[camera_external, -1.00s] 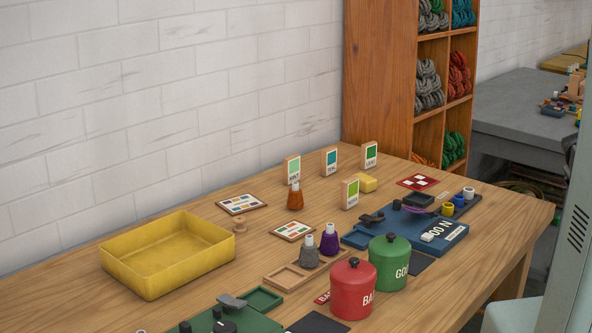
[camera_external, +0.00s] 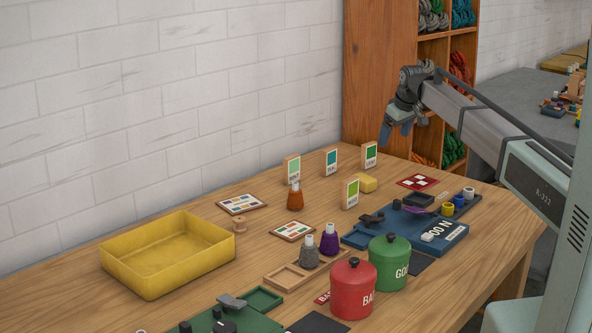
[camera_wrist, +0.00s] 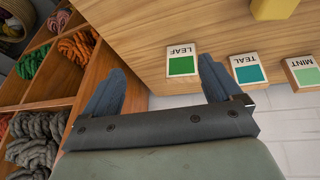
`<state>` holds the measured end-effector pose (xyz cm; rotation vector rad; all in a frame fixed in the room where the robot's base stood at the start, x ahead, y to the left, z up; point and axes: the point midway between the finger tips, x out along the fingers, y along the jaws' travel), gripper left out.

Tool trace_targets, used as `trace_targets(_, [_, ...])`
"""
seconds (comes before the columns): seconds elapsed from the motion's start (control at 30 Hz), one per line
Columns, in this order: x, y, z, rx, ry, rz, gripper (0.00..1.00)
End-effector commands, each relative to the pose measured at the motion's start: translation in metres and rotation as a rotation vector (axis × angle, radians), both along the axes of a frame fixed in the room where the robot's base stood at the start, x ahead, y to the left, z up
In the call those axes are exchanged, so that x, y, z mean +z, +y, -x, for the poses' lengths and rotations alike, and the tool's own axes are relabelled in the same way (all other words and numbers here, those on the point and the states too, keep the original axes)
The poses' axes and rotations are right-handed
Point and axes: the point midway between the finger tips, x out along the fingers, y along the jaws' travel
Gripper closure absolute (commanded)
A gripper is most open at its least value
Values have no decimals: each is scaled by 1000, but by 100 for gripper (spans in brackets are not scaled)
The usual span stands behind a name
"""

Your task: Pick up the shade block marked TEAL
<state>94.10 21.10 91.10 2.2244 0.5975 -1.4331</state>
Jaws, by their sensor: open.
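The TEAL shade block (camera_external: 330,161) stands upright near the table's back edge, between the MINT block (camera_external: 292,168) and the LEAF block (camera_external: 369,155). In the wrist view the TEAL block (camera_wrist: 247,68) lies right of my gripper, its label upside down. The LEAF block (camera_wrist: 181,64) shows between my fingertips in that picture, and the MINT block (camera_wrist: 303,72) is at the far right. My gripper (camera_external: 402,135) is open and empty, in the air above and to the right of the blocks. Another green block (camera_external: 350,193) stands nearer the front.
A yellow block (camera_external: 367,183) lies close to the shade blocks. A wooden shelf of skeins (camera_external: 380,75) rises behind my gripper.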

Motion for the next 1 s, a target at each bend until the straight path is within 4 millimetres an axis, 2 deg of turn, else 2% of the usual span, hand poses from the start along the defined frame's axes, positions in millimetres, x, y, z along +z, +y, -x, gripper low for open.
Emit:
trace_targets(0.03, [9,35,-2,44,12,-17,8])
trace_targets(0.1, [18,73,2,95,30,-41,8])
trace_targets(0.2, [28,116,10,153,52,-65,8])
trace_targets(0.3, [35,143,17,193,66,-81,8])
trace_targets(0.4, [38,158,21,214,73,-91,8])
trace_targets(0.57, [32,164,20,220,77,-94,8])
trace_targets(0.77, [7,170,13,218,77,-93,8])
trace_targets(1.0, [-30,182,2,218,78,-92,8])
